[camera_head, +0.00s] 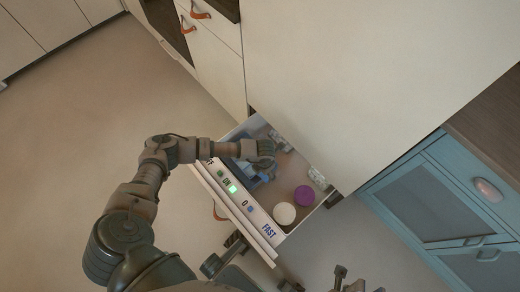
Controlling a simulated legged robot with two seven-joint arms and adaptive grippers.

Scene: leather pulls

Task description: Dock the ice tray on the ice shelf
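A blue tray-like object (250,168), probably the ice tray, lies inside the open drawer, partly hidden by my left gripper. My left gripper (266,158) reaches in from the left over the drawer's front panel and is right at the blue object. Its fingers are too small and overlapped to show whether they are closed on it. I cannot make out a separate ice shelf. Dark parts of mine show at the bottom edge, but I cannot clearly pick out my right gripper.
The drawer's white front panel (256,213) has a green light and labels. A purple round item (304,195) and a white round item (284,213) sit in the drawer. A large cream door (370,80) rises behind. A blue cabinet (430,205) stands right. The floor at left is clear.

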